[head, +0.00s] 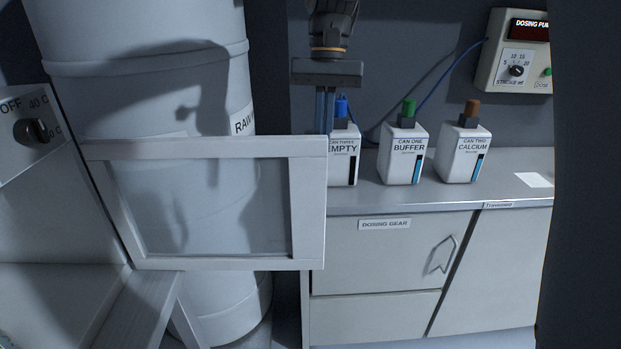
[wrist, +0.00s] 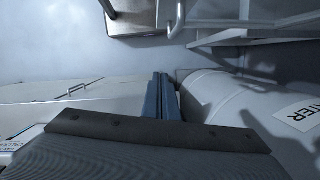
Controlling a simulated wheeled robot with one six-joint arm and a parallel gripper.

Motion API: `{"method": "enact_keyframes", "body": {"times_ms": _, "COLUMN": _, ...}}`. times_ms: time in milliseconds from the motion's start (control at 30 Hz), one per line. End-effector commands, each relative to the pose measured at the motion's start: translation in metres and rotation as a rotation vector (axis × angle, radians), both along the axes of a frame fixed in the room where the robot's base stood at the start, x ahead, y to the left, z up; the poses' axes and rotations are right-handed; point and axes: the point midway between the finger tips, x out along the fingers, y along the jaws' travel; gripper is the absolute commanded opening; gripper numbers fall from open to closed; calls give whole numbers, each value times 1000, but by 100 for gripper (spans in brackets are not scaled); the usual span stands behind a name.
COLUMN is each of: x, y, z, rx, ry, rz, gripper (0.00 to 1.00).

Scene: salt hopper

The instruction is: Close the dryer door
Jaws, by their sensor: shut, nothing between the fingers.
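The dryer door (head: 307,195) is a pale framed panel with a clear pane. It stands open in the head view, swung out from the dryer (head: 35,130) at the left, in front of a big white barrel. My gripper (head: 325,127) is at the door's free upper right corner, pointing down, with its blue-grey fingers shut and empty. The fingertips are hidden behind the door's top edge; I cannot tell whether they touch it. In the wrist view the shut fingers (wrist: 162,95) show in the middle, and I cannot make out the door there for sure.
The white barrel (head: 150,95) stands behind the door. To the right is a counter (head: 400,199) with cans labelled empty (head: 343,165), buffer (head: 404,155) and calcium (head: 463,155). The empty can is close behind my gripper. A dosing pump box (head: 515,60) hangs on the wall.

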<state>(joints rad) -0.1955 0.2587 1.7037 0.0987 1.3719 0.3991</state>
Motion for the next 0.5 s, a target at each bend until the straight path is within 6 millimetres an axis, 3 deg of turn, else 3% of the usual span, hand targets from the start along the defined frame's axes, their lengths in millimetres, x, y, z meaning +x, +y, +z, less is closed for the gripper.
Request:
{"method": "enact_keyframes", "body": {"times_ms": 100, "x": 6, "y": 12, "z": 21, "rx": 0, "ry": 22, "rz": -13, "gripper": 0}}
{"method": "enact_keyframes", "body": {"times_ms": 200, "x": 5, "y": 15, "z": 24, "rx": -1, "ry": 33, "rz": -18, "gripper": 0}}
{"method": "enact_keyframes", "body": {"times_ms": 367, "x": 0, "y": 16, "z": 8, "rx": -3, "ry": 37, "rz": -19, "gripper": 0}}
{"method": "enact_keyframes", "body": {"times_ms": 500, "x": -6, "y": 17, "z": -17, "rx": -3, "ry": 37, "rz": -18, "gripper": 0}}
